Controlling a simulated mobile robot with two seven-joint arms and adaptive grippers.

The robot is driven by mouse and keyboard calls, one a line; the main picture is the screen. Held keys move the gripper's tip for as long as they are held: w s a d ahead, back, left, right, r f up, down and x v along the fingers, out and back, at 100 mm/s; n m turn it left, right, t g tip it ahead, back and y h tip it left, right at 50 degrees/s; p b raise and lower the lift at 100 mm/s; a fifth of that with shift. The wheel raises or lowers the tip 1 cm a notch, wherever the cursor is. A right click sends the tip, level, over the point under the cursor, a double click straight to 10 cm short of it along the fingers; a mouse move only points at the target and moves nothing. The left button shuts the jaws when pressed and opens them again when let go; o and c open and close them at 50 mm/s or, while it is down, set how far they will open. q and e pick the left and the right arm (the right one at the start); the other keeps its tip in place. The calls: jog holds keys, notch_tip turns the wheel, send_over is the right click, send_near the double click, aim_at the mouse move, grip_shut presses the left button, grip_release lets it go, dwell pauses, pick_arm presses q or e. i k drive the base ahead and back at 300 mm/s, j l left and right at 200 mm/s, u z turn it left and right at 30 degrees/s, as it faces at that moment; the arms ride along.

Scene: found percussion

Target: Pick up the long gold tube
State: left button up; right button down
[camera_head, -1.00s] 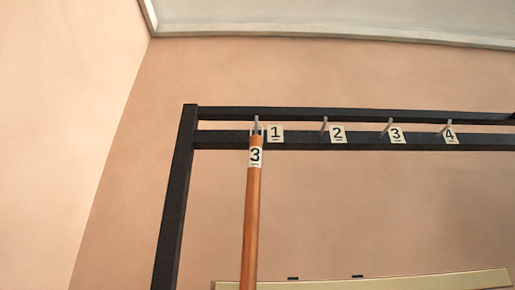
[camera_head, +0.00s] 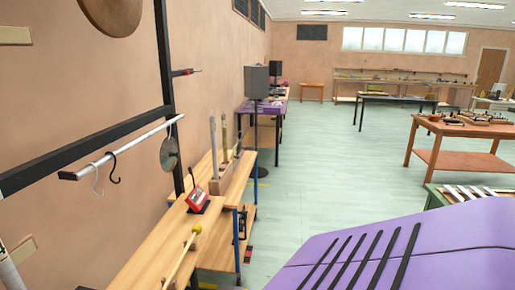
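I cannot pick out a long gold tube for certain in the head view. Several upright tubes or bars (camera_head: 213,150) stand in a wooden block on the wooden bench at the left centre; their colours are greyish to tan. Several pale long bars (camera_head: 468,193) lie on a green-edged table at the right. Neither of my grippers is in view.
A purple padded table (camera_head: 440,235) with black strips fills the lower right. A wooden bench (camera_head: 150,245) holds a yellow-headed mallet (camera_head: 182,255) and a red device (camera_head: 197,201). A dark rack with a hook rail (camera_head: 125,151) is at left. Green floor (camera_head: 320,165) lies open beyond.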

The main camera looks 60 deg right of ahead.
aim_at(224, 121)
jog(key=l+z, duration=0.5)
jog(key=i+l+z, duration=0.1)
jog(key=l+z, duration=0.25)
jog(key=z, duration=0.15)
jog(key=i+l, duration=0.1)
jog(key=l, duration=0.25)
jog(key=i+l+z, duration=0.1)
jog(key=l, duration=0.25)
jog(key=i+l, duration=0.2)
jog(key=i+l+z, duration=0.1)
jog(key=l, duration=0.35)
jog(key=i+l, duration=0.2)
jog(key=i, duration=0.15)
jog(key=i+l, duration=0.15)
jog(key=i, duration=0.2)
